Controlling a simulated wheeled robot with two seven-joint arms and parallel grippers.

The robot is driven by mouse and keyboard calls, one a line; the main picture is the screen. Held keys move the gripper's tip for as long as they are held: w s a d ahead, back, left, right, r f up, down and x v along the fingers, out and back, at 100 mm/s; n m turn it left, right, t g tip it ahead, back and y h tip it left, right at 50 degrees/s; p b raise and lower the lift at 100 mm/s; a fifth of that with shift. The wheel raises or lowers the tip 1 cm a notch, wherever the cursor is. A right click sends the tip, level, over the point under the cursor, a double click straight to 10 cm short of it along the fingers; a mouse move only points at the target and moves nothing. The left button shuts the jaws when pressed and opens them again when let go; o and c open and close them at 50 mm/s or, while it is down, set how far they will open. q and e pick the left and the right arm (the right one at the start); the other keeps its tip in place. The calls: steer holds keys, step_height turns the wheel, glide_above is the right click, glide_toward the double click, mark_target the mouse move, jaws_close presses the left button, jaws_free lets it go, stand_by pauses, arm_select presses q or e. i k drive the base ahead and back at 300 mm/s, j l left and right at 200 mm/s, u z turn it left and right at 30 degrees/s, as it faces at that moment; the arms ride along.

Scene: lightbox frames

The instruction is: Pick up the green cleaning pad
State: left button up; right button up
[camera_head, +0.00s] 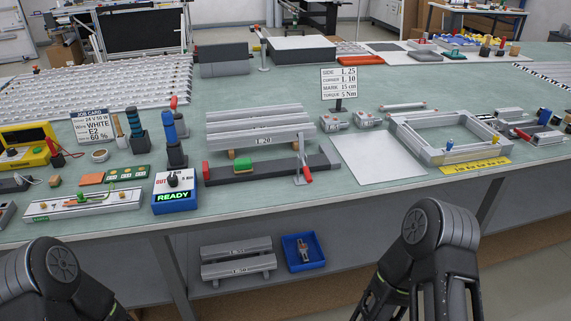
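A small bright green block (243,167), which looks like the green cleaning pad, lies on the long dark grey bar fixture (275,168) near the middle of the bench's front part. A red block (206,171) is at the fixture's left end, and a red-handled clamp (305,170) stands at its right part. Only dark links of my arms show at the lower left and lower right, in front of the bench. My gripper fingertips are outside the picture, and both arms are well apart from the green block.
A blue box with a READY display (174,201) stands left of the fixture. Pale rails marked L20 (262,138) lie behind it. A white plate (376,158) lies right of it. An orange pad (92,179) and a dotted green board (128,173) lie further left.

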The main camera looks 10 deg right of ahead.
mark_target(241, 165)
steer(key=j+z, duration=0.1)
steer(key=z, duration=0.8)
steer(key=j+z, duration=0.15)
steer(key=z, duration=0.25)
steer(key=k+j+z, duration=0.15)
steer(key=j+z, duration=0.15)
steer(key=k+j+z, duration=0.35)
steer(key=j, duration=0.15)
steer(key=k+j+z, duration=0.15)
steer(key=j+z, duration=0.15)
steer(key=k+j, duration=0.4)
steer(key=j, duration=0.15)
steer(key=z, duration=0.05)
